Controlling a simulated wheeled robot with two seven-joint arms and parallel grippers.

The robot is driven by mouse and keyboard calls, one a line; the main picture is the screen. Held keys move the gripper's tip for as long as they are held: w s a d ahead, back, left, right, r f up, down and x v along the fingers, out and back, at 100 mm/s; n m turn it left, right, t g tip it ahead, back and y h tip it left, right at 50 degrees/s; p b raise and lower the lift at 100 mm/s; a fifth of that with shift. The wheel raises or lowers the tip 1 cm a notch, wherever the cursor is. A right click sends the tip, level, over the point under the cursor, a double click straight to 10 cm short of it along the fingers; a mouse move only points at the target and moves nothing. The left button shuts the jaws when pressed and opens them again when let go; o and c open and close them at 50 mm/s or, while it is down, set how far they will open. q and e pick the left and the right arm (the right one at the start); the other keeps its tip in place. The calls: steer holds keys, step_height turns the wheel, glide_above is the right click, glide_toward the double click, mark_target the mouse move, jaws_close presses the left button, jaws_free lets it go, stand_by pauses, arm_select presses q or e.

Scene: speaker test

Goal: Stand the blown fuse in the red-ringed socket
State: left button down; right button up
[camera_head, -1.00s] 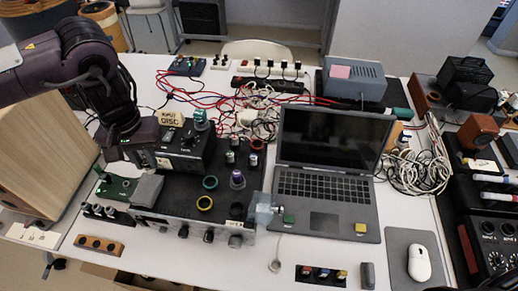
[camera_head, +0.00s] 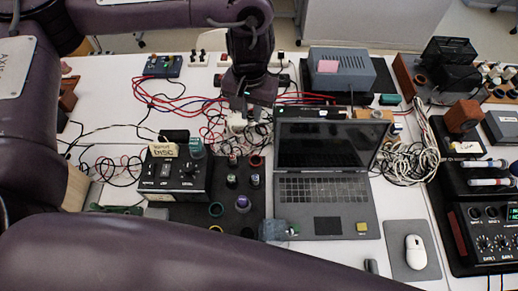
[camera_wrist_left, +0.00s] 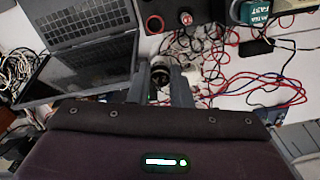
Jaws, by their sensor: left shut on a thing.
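My left gripper (camera_head: 240,106) hangs above the cable pile, behind the black socket panel (camera_head: 190,212) and left of the laptop. In the left wrist view it (camera_wrist_left: 162,88) is shut on a small, pale, round-ended thing (camera_wrist_left: 160,72), which looks like a fuse; whether it is blown I cannot tell. The red-ringed socket (camera_head: 257,162) is at the panel's back right corner, apart from the gripper, and looks empty. It also shows in the left wrist view (camera_wrist_left: 154,23). Small cylinders stand near it, one of them (camera_head: 255,180) just in front. My right gripper is not in view.
A black box (camera_head: 178,176) with a sign on top stands left of the sockets. An open laptop (camera_head: 325,185) is to the right. Red and white cables (camera_head: 200,100) lie below the gripper. My purple arm covers the front left of the table.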

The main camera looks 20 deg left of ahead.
arm_select(q)
steer(key=shift+s+d+r+p, duration=0.3)
steer(key=shift+d+r, duration=0.1)
steer(key=shift+r, duration=0.2)
steer(key=f+b, duration=0.1)
steer(key=f, duration=0.7)
steer(key=f+b, duration=0.1)
steer(key=f, duration=0.8)
steer(key=shift+d+b, duration=0.2)
steer(key=shift+b, duration=0.2)
step_height(320, 180, down, 3)
steer(key=shift+f+b, duration=0.1)
steer(key=shift+b, duration=0.6)
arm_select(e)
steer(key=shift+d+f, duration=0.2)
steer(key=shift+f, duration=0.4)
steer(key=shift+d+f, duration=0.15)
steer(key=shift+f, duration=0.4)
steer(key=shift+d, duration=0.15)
arm_select(q)
steer(key=shift+f, duration=0.1)
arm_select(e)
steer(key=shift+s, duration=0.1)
